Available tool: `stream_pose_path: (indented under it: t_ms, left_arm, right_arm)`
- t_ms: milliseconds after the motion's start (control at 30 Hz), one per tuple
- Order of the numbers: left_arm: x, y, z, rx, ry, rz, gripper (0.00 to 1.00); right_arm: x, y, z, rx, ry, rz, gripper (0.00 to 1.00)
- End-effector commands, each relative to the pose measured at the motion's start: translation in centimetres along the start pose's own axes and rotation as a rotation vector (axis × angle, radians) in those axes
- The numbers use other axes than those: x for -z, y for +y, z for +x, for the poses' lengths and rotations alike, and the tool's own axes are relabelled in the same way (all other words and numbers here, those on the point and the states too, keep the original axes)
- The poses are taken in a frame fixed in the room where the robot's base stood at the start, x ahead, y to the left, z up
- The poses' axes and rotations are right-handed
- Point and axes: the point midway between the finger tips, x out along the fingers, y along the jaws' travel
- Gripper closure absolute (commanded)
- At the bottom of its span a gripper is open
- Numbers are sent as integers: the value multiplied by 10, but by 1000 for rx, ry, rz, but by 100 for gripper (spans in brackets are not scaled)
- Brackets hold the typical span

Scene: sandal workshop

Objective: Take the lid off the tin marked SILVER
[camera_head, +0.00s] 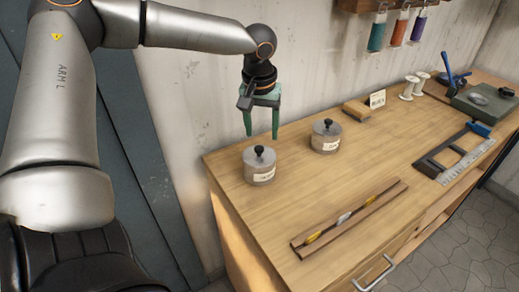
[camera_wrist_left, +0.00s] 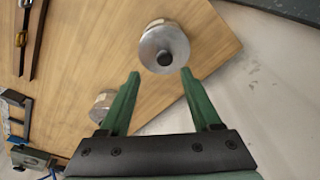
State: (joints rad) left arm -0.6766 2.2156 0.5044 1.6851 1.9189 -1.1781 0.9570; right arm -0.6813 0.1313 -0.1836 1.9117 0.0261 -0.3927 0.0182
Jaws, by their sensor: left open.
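Two grey round tins with black-knobbed lids stand on the wooden bench: a left tin (camera_head: 261,176) near the bench's left corner and a right tin (camera_head: 326,145) farther right. Both lids are on. Each has a pale label whose lettering is too small to read, so I cannot tell which says SILVER. My left gripper (camera_head: 261,135) is open and empty, pointing down above and just behind the left tin. In the left wrist view the left tin's lid and knob (camera_wrist_left: 165,57) lie just beyond the green fingertips (camera_wrist_left: 160,74); the right tin (camera_wrist_left: 103,103) is at lower left. My right gripper is not in view.
A wooden block with a card (camera_head: 377,99), white spools (camera_head: 408,90) and a metal-and-black frame tool (camera_head: 432,166) stand to the right. Coloured bottles (camera_head: 399,30) hang on the wall.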

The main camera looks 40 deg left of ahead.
Motion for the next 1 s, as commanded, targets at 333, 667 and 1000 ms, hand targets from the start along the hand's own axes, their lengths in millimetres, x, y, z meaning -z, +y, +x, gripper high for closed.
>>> stream_pose_path:
  t_ms: [333, 667, 1000]
  left_arm:
    - [-4, -9, 43, 2, -3, 0, 35]
    - [-4, -8, 54, 0, 0, 1, 35]
    - [-4, -8, 54, 0, 0, 1, 69]
  right_arm:
    - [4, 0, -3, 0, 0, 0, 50]
    - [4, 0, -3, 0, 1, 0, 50]
    - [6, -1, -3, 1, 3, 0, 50]
